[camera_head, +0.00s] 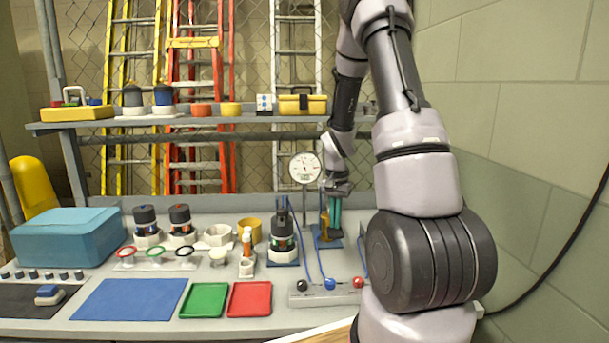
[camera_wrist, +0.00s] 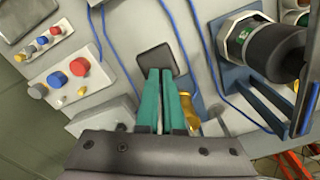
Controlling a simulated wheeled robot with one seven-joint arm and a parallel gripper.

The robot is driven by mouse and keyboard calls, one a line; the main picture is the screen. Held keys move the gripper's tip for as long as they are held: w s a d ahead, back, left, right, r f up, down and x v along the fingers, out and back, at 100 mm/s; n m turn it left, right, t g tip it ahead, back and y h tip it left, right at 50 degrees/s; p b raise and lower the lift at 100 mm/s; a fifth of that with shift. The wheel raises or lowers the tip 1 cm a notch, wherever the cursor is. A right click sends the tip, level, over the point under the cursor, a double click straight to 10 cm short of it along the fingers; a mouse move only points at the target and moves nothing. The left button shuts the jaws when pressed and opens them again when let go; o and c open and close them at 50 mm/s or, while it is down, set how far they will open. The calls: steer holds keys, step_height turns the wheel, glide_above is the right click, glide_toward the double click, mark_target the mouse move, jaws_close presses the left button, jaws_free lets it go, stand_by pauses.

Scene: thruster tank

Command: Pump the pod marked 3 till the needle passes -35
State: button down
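The pod with a green band (camera_head: 282,240) stands on a blue base at the bench's middle. In the wrist view, this pod (camera_wrist: 245,40) lies on the upper right with a dark mark like a 3 on its pale label. A round white gauge (camera_head: 305,167) stands behind it; its needle points roughly up and its numbers are too small to read. My gripper (camera_head: 334,222) points down right of the gauge, beside a gold part (camera_head: 323,226) on a blue base. In the wrist view, its teal fingers (camera_wrist: 162,72) are together by a dark square pad (camera_wrist: 157,58), with nothing visible between them; contact is unclear.
A grey block with black, blue and red knobs (camera_head: 330,284) sits at the front, with blue tubes running to it. Two dark-capped pods (camera_head: 147,226) (camera_head: 181,225), a teal box (camera_head: 65,238) and red and green trays (camera_head: 249,298) (camera_head: 204,300) are left. A block wall (camera_head: 540,150) stands right.

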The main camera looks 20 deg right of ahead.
step_height(320, 180, up, 13)
steer(key=shift+f, duration=0.15)
stand_by(0.4)
steer(key=shift+s, duration=0.1)
stand_by(2.7)
stand_by(0.5)
steer(key=s+a+r+n+t+y, duration=0.1)
steer(key=s+a+r+n+t, duration=0.1)
steer(key=s+a+r, duration=0.4)
steer(key=s+a+r+n+t+y, duration=0.1)
steer(key=s+a+r+n+t, duration=0.2)
steer(key=s+r, duration=0.9)
steer(key=s+a+t, duration=0.1)
steer(key=a+t, duration=0.1)
steer(key=a, duration=0.2)
steer(key=shift+s+a, duration=0.25)
steer(key=shift+s, duration=0.1)
